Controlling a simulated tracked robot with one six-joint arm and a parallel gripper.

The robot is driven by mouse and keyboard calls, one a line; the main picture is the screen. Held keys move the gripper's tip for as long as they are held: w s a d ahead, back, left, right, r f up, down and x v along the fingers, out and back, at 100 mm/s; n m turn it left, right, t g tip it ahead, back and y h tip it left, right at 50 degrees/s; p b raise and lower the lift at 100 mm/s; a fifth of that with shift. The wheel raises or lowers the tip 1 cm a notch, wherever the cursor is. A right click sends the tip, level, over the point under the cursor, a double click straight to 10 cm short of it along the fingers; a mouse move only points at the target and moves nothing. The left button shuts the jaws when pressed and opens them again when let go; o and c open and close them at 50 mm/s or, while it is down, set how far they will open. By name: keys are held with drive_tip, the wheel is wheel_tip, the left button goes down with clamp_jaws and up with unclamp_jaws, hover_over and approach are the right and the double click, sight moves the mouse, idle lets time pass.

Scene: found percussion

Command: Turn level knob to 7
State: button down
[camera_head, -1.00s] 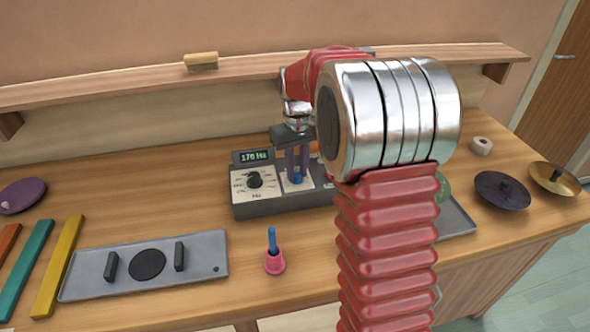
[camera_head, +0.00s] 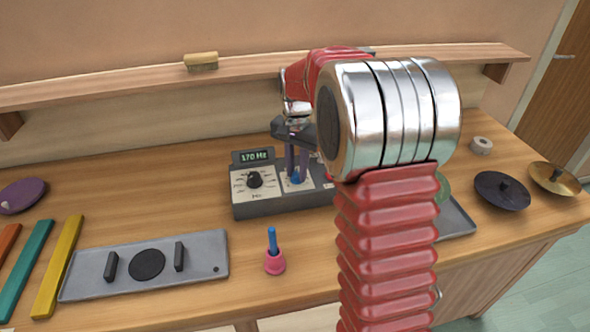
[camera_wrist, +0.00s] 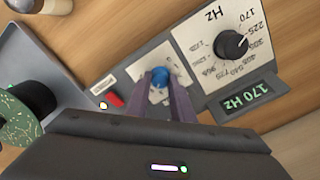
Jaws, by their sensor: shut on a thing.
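The grey tone box (camera_head: 265,208) stands on the bench with a display reading 170 Hz (camera_head: 254,156) and a black Hz knob (camera_head: 255,179). To the right of that knob, a blue knob (camera_head: 296,177) sits on its own white plate; it also shows in the wrist view (camera_wrist: 160,76). My gripper (camera_head: 297,165) points down from above with its two purple fingers shut on the blue knob. In the wrist view the fingers (camera_wrist: 161,84) are on both sides of it. The blue knob's pointer and its scale numbers are hidden or too small to read.
A red switch (camera_wrist: 116,99) and a lit lamp (camera_wrist: 103,105) are beside the blue knob's plate. A pink cup with a blue stick (camera_head: 274,259) and a grey plate (camera_head: 150,272) are in front. Cymbals (camera_head: 502,190) lie at right.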

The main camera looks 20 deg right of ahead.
sight(296, 173)
drive_tip(key=m, duration=0.6)
drive_tip(key=shift+w+r, duration=0.2)
drive_tip(key=shift+m, duration=0.4)
drive_tip(key=c, duration=1.9)
unclamp_jaws()
drive_tip(key=o, duration=0.4)
drive_tip(key=shift+s+f, duration=0.1)
drive_tip(key=shift+f, duration=0.05)
drive_tip(key=shift+c, duration=0.2)
wheel_tip(296, 173, up, 14)
